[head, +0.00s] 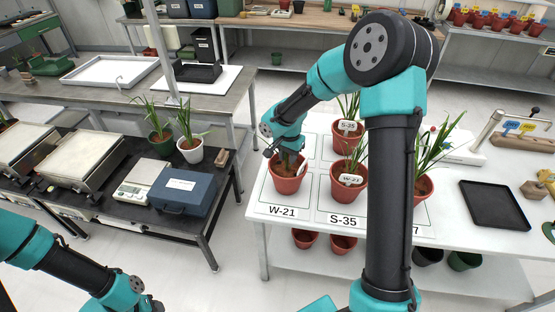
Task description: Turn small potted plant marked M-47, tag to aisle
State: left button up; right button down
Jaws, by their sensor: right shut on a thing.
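Small red-brown pots with green plants stand in marked cells on the white table. My right gripper (288,160) is shut at the top of the pot (286,185) in the cell labelled W-21 (283,211); its fingers are small and partly hidden by my wrist. A white tag (302,166) shows at that pot's right side. A tagged pot (347,188) stands in the cell labelled S-35 (346,219). Another pot (424,189) stands to the right, partly behind my right arm, by a label (416,230) ending in 7. No M-47 marking is readable. My left gripper is out of view.
A tagged pot (345,141) stands behind the S-35 pot. A black tray (494,205) lies to the right. On the left black table are a scale (139,183), a blue case (181,191) and two potted plants. An open floor gap separates the tables.

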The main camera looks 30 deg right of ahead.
jog(key=shift+w+d+m, duration=0.1)
jog(key=shift+m, duration=0.3)
jog(key=m, duration=0.2)
jog(key=shift+m, duration=0.4)
jog(key=m, duration=0.3)
jog(key=shift+m, duration=0.4)
jog(key=m, duration=0.6)
jog(key=shift+m, duration=0.3)
jog(key=shift+f, duration=0.15)
dwell(0.6)
jog(key=c, duration=0.8)
grip_release()
jog(key=shift+f, duration=0.1)
notch_tip(320, 180, up, 18)
jog(key=shift+f, duration=0.25)
